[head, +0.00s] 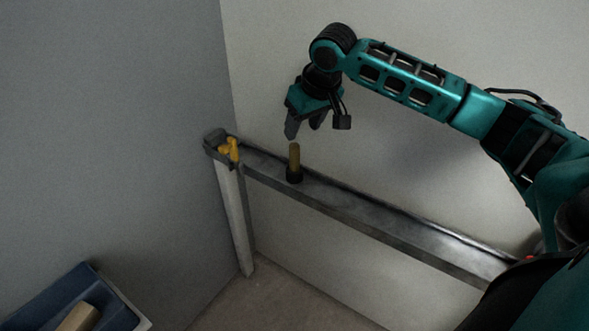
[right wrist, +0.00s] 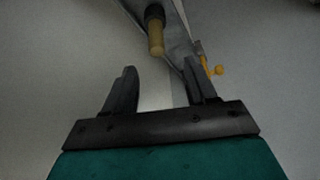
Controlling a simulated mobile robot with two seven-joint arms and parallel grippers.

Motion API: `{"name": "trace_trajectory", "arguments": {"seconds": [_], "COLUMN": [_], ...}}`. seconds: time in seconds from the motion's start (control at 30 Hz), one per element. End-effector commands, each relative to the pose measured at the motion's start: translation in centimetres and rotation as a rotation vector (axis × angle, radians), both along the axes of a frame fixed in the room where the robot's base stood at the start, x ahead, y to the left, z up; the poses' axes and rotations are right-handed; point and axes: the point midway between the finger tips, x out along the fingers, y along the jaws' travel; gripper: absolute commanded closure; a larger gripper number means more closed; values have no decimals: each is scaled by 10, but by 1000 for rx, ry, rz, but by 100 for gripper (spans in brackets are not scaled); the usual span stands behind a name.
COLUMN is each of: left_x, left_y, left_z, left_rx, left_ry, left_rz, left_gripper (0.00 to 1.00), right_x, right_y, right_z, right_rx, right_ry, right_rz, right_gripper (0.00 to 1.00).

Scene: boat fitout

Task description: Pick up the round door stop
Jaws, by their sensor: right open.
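The round door stop (head: 294,160) stands upright on a narrow grey ledge (head: 350,205). It has a tan, brass-like cylinder and a black ring at its foot. My right gripper (head: 303,130) is open and empty, with its fingers pointing down just above and beside the top of the door stop. In the right wrist view the door stop (right wrist: 156,36) appears beyond the two spread fingertips (right wrist: 160,72), roughly in line with the gap between them. The gripper and door stop look apart. My left gripper is out of view.
A yellow fitting (head: 230,150) sits at the ledge's left end, above a pale post (head: 236,215). Walls close in behind and to the left of the ledge. A blue bin (head: 55,300) with a tan item (head: 80,318) is at lower left.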

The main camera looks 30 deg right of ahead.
Motion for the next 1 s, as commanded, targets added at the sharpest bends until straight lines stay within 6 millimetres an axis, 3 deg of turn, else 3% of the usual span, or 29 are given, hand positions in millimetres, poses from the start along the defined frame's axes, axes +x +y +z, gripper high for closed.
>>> {"name": "trace_trajectory", "arguments": {"seconds": [0.07, 0.17, 0.43, 0.73, 1.0], "left_x": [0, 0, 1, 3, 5], "left_y": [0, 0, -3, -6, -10], "left_z": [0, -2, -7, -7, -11], "left_rx": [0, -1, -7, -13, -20], "left_ry": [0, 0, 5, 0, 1], "left_rz": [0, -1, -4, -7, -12], "left_gripper": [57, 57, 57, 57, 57], "right_x": [3, 6, 24, 35, 49], "right_y": [-9, -12, -10, -9, -6], "right_z": [8, 3, -43, -68, -104], "right_rx": [7, 11, 12, 10, 10], "right_ry": [-4, -3, -3, -5, -5], "right_rz": [-27, -38, -36, -34, -35], "right_gripper": [44, 44, 44, 44, 44]}}
